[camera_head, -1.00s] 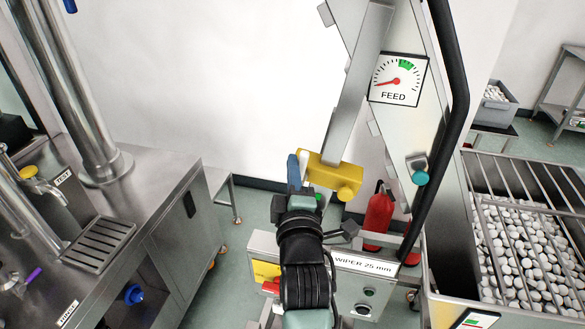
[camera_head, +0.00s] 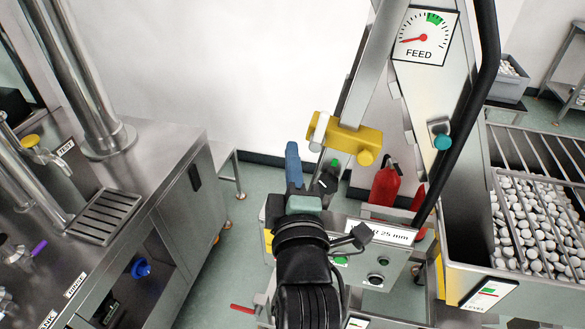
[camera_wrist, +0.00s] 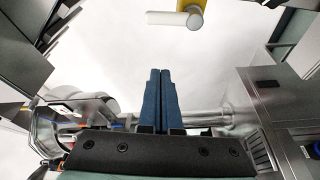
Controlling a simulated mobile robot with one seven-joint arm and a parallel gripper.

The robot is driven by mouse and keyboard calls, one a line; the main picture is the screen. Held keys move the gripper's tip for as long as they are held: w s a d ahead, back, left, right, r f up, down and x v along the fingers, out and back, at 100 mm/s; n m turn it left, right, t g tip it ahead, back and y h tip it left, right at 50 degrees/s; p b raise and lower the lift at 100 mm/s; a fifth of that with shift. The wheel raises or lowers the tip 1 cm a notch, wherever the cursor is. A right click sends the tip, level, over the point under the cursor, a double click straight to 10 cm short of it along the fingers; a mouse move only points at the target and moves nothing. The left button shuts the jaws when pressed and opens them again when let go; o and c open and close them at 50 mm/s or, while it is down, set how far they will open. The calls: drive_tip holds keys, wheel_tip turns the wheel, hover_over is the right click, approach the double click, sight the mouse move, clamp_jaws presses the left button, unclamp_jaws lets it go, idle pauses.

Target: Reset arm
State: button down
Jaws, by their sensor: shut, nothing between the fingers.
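My gripper (camera_head: 293,165) shows at the end of my arm in the lower middle of the head view, with its blue fingers pointing up. In the wrist view the two blue fingers (camera_wrist: 158,98) lie side by side, shut, with nothing between them. The yellow block with a knob (camera_head: 345,140) on the elevator is just right of the gripper in the head view, apart from it. It also shows at the top of the wrist view (camera_wrist: 188,8). My arm hides part of the control box (camera_head: 375,265) below.
A steel counter (camera_head: 185,150) with a drain tray (camera_head: 104,216) stands left. The elevator carries a FEED gauge (camera_head: 424,36) and a black rail (camera_head: 487,60). A hopper of white caps (camera_head: 470,262) is at right. A red extinguisher (camera_head: 385,186) stands behind the control box.

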drive_tip(key=shift+s+d, duration=0.25)
drive_tip(key=shift+s, duration=0.3)
drive_tip(key=shift+a, duration=0.1)
wheel_tip(320, 180, up, 18)
drive_tip(key=s+a+m+t, duration=0.2)
drive_tip(key=s+m+t, duration=0.15)
drive_tip(key=m, duration=0.25)
drive_tip(key=s+r+m+t, duration=0.2)
drive_tip(key=s+r+m, duration=0.2)
drive_tip(key=r, duration=0.4)
drive_tip(key=s+r+m+t, duration=0.3)
drive_tip(key=s+r+m, duration=0.2)
drive_tip(key=r, duration=0.4)
drive_tip(key=shift+s+a+m, duration=0.25)
drive_tip(key=shift+s+m, duration=0.05)
drive_tip(key=shift+s, duration=0.3)
